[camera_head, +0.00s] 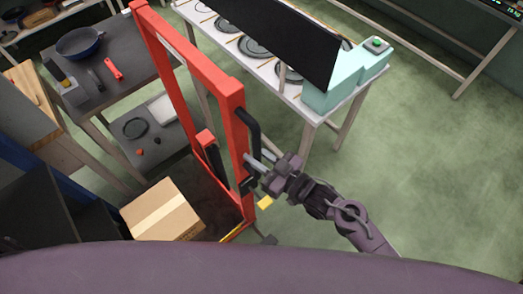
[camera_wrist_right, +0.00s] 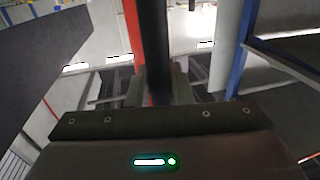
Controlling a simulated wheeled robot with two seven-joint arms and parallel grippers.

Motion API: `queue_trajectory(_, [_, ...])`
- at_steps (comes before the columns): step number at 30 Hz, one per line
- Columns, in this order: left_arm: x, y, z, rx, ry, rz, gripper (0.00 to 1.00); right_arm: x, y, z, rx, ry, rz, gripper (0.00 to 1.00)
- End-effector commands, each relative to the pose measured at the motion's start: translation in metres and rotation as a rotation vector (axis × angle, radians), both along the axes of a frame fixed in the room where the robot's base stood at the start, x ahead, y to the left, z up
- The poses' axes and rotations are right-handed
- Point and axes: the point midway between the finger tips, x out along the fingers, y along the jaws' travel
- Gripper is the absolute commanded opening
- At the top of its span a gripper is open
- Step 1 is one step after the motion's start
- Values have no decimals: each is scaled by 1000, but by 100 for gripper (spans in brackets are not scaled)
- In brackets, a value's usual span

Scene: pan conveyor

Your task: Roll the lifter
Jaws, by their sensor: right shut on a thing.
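The lifter (camera_head: 233,92) is a tall red frame standing upright left of centre in the head view, with black handles on its near side. My right gripper (camera_head: 253,168) reaches it from the right and is shut on the lifter's black handle (camera_head: 250,125), low on the bar. In the right wrist view the handle is a dark upright bar (camera_wrist_right: 155,45) between the two fingers (camera_wrist_right: 158,88). A cardboard box (camera_head: 162,212) sits low beside the frame; what bears it is partly hidden. My left gripper is not in view.
A white table with plates (camera_head: 187,12), a dark panel (camera_head: 275,35) and a teal box with a green button (camera_head: 376,43) stands behind the lifter. A grey table (camera_head: 105,55) with a blue pan (camera_head: 79,42) is at left. Green floor (camera_head: 430,170) is clear at right.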

Motion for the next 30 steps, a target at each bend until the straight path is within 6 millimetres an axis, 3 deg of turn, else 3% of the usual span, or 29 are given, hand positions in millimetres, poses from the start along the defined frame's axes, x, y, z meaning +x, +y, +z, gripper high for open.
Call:
queue_trajectory(9, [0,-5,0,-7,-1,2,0,-3,4,1,4,-1,9,0])
queue_trajectory(10, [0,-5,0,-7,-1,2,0,-3,4,1,4,-1,9,24])
queue_trajectory(14, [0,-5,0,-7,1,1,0,-3,3,1,3,1,8,39])
queue_trajectory(23, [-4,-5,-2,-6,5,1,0,-3,0,-1,-1,2,5,39])
queue_trajectory(30, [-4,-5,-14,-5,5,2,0,-24,-28,-5,-3,3,6,39])
